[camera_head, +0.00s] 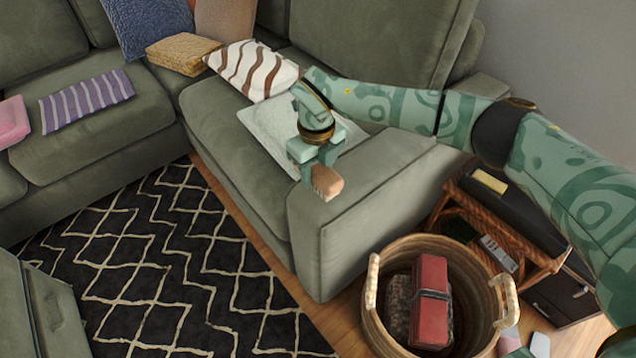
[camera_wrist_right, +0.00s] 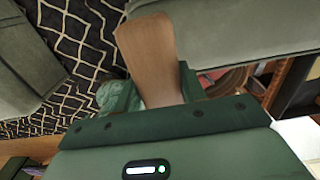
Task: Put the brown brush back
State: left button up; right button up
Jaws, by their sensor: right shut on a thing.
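The brown brush (camera_head: 326,182) is in my right gripper (camera_head: 318,160), which is shut on it. In the head view its light brown end sticks out below the fingers, in front of the sofa's arm end. In the right wrist view the brush (camera_wrist_right: 148,60) shows as a smooth wooden piece between the green fingers. It is held in the air above the sofa edge, apart from the basket. The rest of the brush is hidden by the gripper. My left gripper is in neither view.
A wicker basket (camera_head: 376,316) holding a red item (camera_head: 430,300) stands on the floor at the lower right. Beside it is a rattan-and-black side unit (camera_head: 520,215). Cushions and folded cloths lie on the green sofa (camera_head: 350,225). The patterned rug (camera_head: 170,265) is clear.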

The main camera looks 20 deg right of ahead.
aim_at(320, 171)
jog(key=shift+w+d+f+b, duration=0.25)
jog(key=shift+w+d+f, duration=0.15)
jog(key=shift+f, duration=0.2)
jog(key=shift+w+d+f+b, duration=0.25)
jog(key=shift+w+f, duration=0.1)
jog(key=shift+f, duration=0.2)
notch_tip(320, 171, down, 4)
jog(key=shift+w+d+r+b, duration=0.15)
jog(key=shift+b, duration=0.7)
jog(key=shift+c, duration=0.5)
jog(key=shift+o, duration=0.2)
jog(key=shift+r, duration=0.2)
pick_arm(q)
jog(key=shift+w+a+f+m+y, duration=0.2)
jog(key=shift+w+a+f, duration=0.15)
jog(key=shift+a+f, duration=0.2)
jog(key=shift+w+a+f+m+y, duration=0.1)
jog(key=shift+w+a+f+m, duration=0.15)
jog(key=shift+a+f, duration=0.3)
pick_arm(e)
jog(key=shift+f, duration=0.15)
jog(key=o, duration=1)
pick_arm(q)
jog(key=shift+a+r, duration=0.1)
